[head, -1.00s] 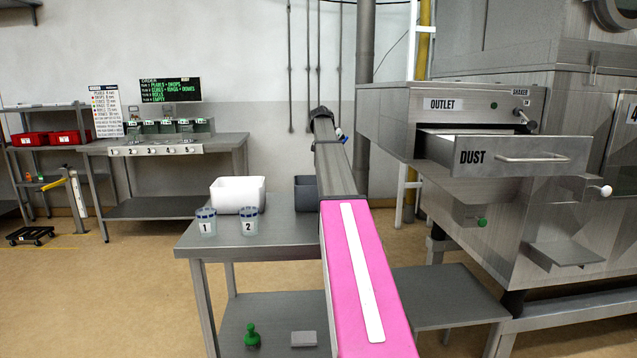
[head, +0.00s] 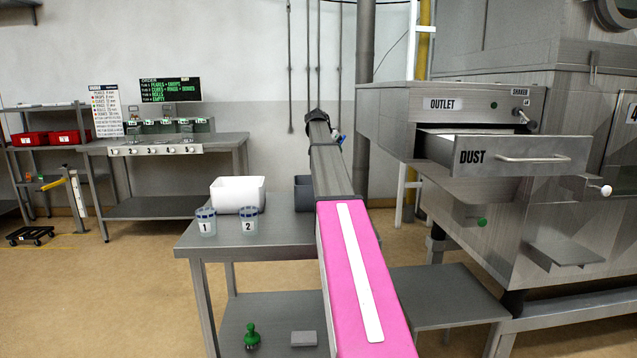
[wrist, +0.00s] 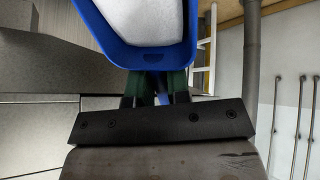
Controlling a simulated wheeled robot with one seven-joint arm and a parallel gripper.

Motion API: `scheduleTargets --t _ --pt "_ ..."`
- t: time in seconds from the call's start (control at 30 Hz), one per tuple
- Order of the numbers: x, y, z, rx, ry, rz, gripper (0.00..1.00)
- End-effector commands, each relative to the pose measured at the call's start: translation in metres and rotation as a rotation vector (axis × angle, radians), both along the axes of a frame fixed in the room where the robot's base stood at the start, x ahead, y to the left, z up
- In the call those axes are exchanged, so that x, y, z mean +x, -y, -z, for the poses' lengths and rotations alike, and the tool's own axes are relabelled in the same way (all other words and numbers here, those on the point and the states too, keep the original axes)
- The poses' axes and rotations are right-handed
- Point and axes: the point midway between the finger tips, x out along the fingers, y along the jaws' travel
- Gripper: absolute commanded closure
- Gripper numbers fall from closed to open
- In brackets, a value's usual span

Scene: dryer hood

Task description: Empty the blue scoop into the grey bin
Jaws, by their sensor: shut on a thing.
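The blue scoop (wrist: 135,50) fills the top of the wrist view, with a white load lying in it. My gripper (wrist: 156,84) is shut on the scoop's handle, its dark green fingers below the scoop's back edge in the picture. In the head view only a small blue piece of the scoop (head: 342,138) shows past the far end of my arm. The grey bin (head: 303,194) stands on the steel table, partly hidden behind my arm. What the bin holds cannot be seen.
A white bin (head: 238,194) and two clear cups marked 1 (head: 205,222) and 2 (head: 249,220) stand on the table (head: 270,240), left of the grey bin. The dryer's open DUST drawer (head: 515,157) juts out at right. A pipe (head: 364,110) rises behind the table.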

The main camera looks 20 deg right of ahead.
Motion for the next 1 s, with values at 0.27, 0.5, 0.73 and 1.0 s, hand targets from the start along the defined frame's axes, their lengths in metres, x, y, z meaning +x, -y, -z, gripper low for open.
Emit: scheduleTargets --t 0.27,0.5,0.73,1.0 --pt "-0.0025 -0.0031 -0.0015 -0.025 0.017 -0.001 1.0" --pt "-0.004 -0.005 -0.004 -0.048 0.031 0.0 1.0" --pt "-0.0052 -0.0072 -0.0062 -0.069 0.046 -0.001 1.0" --pt "-0.0068 -0.0097 -0.0086 -0.093 0.061 -0.001 1.0"
